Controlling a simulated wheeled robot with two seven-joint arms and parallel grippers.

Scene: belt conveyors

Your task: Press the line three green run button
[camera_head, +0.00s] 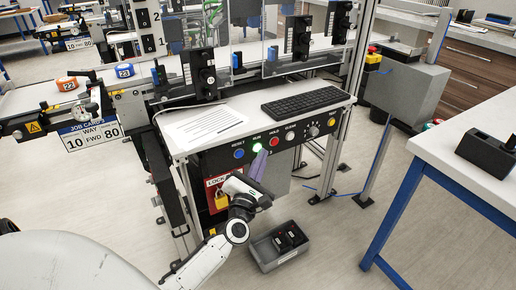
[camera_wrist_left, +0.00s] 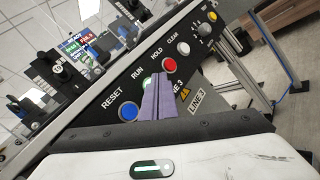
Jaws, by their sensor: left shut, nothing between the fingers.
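The green RUN button (camera_head: 256,147) glows on the dark sloping control panel, between the blue RESET button (camera_head: 239,154) and the red HOLD button (camera_head: 275,141). In the left wrist view the panel carries a LINE 3 label (camera_wrist_left: 202,101), and the green button (camera_wrist_left: 147,82) is partly hidden behind my fingertips. My left gripper (camera_head: 262,157) is shut and empty, its purple-grey fingers pointing up at the panel just below the RUN button. In the left wrist view its fingertips (camera_wrist_left: 160,78) overlap the button's right side. I cannot tell whether they touch it. My right gripper is not in view.
A white CLEAR button (camera_head: 290,136), a knob (camera_head: 314,131) and a yellow button (camera_head: 332,122) continue the row rightward. A keyboard (camera_head: 308,101) and paper (camera_head: 205,125) lie above. A padlock (camera_head: 221,200) hangs below left; a grey bin (camera_head: 263,254) stands on the floor.

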